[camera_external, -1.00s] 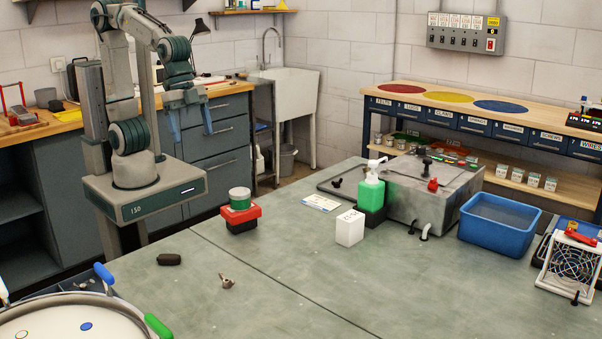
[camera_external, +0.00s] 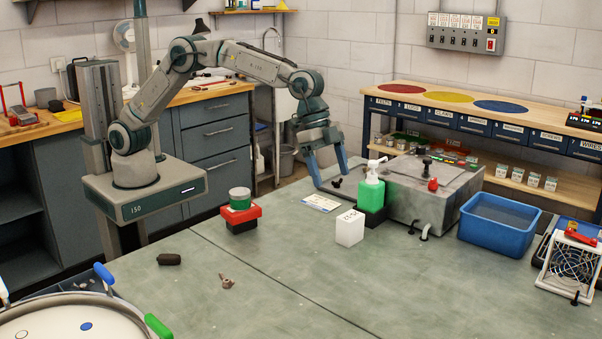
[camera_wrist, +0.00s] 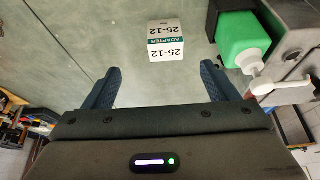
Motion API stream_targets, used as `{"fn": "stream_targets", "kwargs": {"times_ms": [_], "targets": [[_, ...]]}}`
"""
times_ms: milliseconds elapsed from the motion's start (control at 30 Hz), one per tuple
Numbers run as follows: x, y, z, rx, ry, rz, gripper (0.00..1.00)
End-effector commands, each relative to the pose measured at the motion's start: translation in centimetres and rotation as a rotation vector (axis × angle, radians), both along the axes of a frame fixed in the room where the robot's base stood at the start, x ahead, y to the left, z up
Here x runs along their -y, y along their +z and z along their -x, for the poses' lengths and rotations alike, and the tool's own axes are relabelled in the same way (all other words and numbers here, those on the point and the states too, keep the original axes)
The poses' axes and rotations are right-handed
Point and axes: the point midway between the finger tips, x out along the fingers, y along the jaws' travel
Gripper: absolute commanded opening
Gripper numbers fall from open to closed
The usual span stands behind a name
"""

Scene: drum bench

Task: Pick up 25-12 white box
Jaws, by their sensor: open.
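The white box (camera_external: 350,228) stands on the grey-green bench in the external view, in front of the green bottle. In the wrist view the white box (camera_wrist: 166,40) shows the label "25-12" and "ADAPTER", ahead of my fingers and roughly midway between them. My gripper (camera_external: 330,184) hangs over the far side of the bench, behind and left of the box, pointing down. In the wrist view my gripper (camera_wrist: 162,80) is open, with two blue fingers well apart and nothing between them.
A green pump bottle (camera_external: 370,193) stands close behind the box, with a grey machine (camera_external: 435,195) beside it. A blue bin (camera_external: 499,226) is to the right. The bench in front of the box is clear.

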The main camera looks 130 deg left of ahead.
Motion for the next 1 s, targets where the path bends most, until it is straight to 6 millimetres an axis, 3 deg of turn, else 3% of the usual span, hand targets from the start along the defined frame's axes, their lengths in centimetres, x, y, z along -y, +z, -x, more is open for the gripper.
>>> {"fn": "stream_targets", "kwargs": {"times_ms": [167, 500, 1000], "targets": [[-0.6, -1.4, -1.0, 0.003, -0.001, 0.0, 0.8], [-0.5, -7.1, -3.3, 0.002, 0.0, 0.001, 0.8], [-0.7, -10.7, -5.5, 0.002, -0.001, 0.0, 0.8]]}}
